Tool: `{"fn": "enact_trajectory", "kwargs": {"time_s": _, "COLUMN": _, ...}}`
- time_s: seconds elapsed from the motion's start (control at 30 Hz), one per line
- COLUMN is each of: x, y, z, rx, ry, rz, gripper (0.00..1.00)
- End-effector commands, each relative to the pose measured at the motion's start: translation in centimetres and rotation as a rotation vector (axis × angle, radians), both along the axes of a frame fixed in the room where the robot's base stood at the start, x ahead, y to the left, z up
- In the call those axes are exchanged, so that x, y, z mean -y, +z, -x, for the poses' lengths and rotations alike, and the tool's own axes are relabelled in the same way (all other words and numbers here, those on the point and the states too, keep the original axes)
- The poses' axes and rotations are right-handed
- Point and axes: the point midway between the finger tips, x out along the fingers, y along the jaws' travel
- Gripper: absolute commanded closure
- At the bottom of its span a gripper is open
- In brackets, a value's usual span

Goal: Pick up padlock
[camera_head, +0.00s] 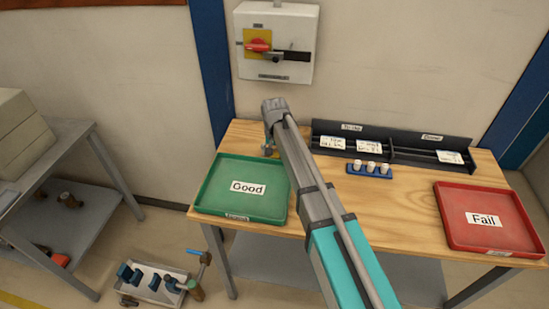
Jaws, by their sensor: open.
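My arm reaches up from the bottom of the head view to the back left of the wooden table. My gripper (268,148) points down just behind the green tray, small and partly hidden by the arm. It is open. Small yellowish and reddish bits show at its fingertips; I cannot tell whether they belong to a padlock. No padlock can be clearly made out. The grey switch box (300,25) on the wall above has a red handle (258,46) on a yellow plate and a black lever.
The green "Good" tray (212,203) is at the table's left, the red "Fail" tray (515,228) at its right. A black divided rack (385,133) stands along the back, with a blue holder (370,170) of white-topped pieces before it. A tool bin (158,284) is on the floor.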

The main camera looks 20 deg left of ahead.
Motion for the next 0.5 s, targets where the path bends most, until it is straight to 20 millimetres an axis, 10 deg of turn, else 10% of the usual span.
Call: {"fn": "enact_trajectory", "kwargs": {"time_s": 0.5, "x": 0.0, "y": 0.03, "z": 0.0, "rx": 0.0, "ry": 0.0, "rz": 0.0, "gripper": 0.2}}
